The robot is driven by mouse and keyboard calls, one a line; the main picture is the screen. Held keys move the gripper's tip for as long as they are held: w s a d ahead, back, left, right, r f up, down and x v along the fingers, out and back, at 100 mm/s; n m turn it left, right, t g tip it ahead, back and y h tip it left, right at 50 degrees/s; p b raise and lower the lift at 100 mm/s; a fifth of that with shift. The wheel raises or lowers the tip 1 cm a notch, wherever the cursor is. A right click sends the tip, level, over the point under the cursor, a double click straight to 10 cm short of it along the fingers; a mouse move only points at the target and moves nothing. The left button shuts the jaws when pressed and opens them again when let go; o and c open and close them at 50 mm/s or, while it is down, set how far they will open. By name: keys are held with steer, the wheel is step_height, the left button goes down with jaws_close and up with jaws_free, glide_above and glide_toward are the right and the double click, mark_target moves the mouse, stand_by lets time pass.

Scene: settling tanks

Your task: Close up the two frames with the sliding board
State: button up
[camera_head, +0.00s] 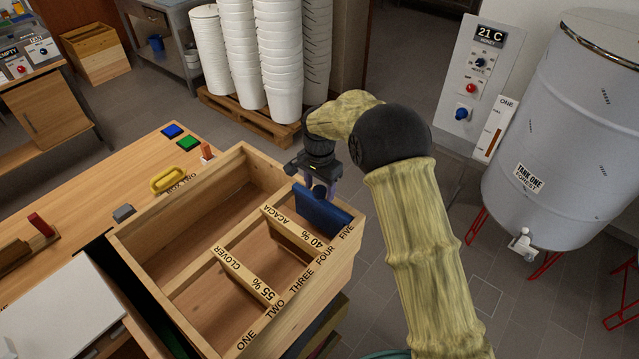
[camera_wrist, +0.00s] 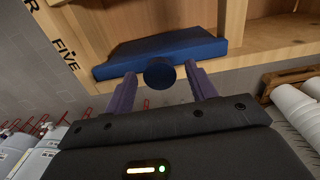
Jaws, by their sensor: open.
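The blue sliding board (camera_head: 325,214) stands across the wooden box at its FIVE end. Its round blue knob (camera_wrist: 159,73) shows in the wrist view. My gripper (camera_head: 320,190) is at the board, with its two purple fingers apart on either side of the knob; I cannot tell whether they touch it. The frame marked ACACIA 40% (camera_head: 292,229) sits near FOUR, next to the board. The frame marked CLOVER 55% (camera_head: 245,277) sits near TWO, with a gap between the two frames. Their lower parts are partly hidden inside the box.
The box rim (camera_head: 180,325) stands at the front of a wooden bench (camera_head: 130,180). A yellow handle-like piece (camera_head: 168,180) and a grey block (camera_head: 124,213) lie behind it. Tank one (camera_head: 560,130) stands at the right, and white bucket stacks (camera_head: 272,60) stand at the back.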

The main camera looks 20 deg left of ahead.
steer(key=shift+c, duration=0.5)
jaws_close()
steer(key=shift+s+a, duration=0.1)
